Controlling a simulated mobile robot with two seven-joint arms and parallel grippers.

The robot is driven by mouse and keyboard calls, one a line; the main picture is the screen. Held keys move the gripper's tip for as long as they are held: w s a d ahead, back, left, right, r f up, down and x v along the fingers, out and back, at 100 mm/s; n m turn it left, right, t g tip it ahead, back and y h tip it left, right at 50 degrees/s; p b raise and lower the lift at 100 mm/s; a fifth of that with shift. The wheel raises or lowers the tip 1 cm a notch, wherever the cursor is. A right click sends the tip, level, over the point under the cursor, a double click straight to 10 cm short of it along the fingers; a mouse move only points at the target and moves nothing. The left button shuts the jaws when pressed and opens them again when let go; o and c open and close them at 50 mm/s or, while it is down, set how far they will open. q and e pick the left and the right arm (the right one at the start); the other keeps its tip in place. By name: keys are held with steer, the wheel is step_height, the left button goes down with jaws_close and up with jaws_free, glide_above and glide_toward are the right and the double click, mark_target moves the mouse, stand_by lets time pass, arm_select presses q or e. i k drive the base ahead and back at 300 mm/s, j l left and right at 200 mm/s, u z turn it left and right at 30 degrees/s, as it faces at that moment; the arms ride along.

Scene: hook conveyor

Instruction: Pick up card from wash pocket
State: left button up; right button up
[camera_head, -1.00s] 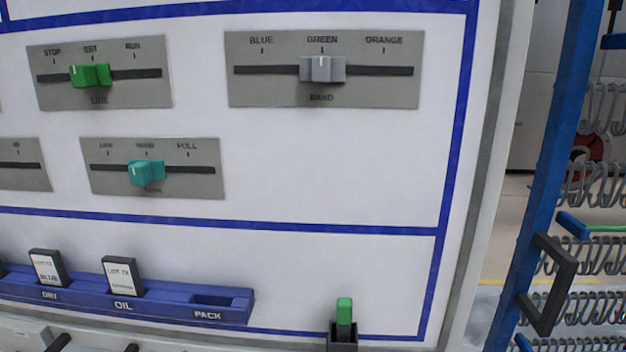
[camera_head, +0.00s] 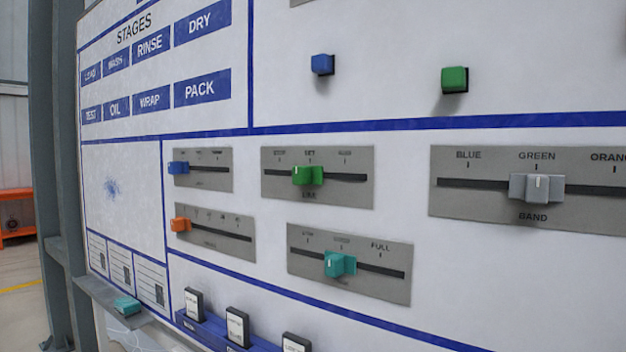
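Three upright cards with dark edges stand in a blue card rack (camera_head: 213,331) at the bottom of the head view: a left card (camera_head: 194,305), a middle card (camera_head: 236,328) and a right card (camera_head: 296,343). The rack is fixed low on the white board. The frame's lower edge cuts off the right card and part of the rack. The pocket labels cannot be read here, so I cannot tell which is the wash pocket. Neither gripper is in view.
Above the rack are slider plates with green (camera_head: 308,175), teal (camera_head: 340,264), grey (camera_head: 537,187), blue (camera_head: 178,168) and orange (camera_head: 181,225) knobs. A small ledge (camera_head: 105,297) with a teal block (camera_head: 126,306) projects at lower left. A grey post (camera_head: 55,150) stands left of the board.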

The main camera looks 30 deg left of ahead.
mark_target(194, 299)
steer(key=u, duration=1.65)
steer(key=i+j+z, duration=0.1)
steer(key=i+j, duration=0.15)
steer(key=i+j+z, duration=0.1)
steer(key=j, duration=0.3)
steer(key=i+j+z, duration=0.1)
steer(key=i+j, duration=0.2)
steer(key=i+j+z, duration=0.1)
steer(key=j, duration=0.3)
steer(key=i+j+z, duration=0.1)
steer(key=i+j, duration=0.2)
steer(key=i+j+z, duration=0.1)
steer(key=j, duration=0.35)
steer(key=i, duration=0.1)
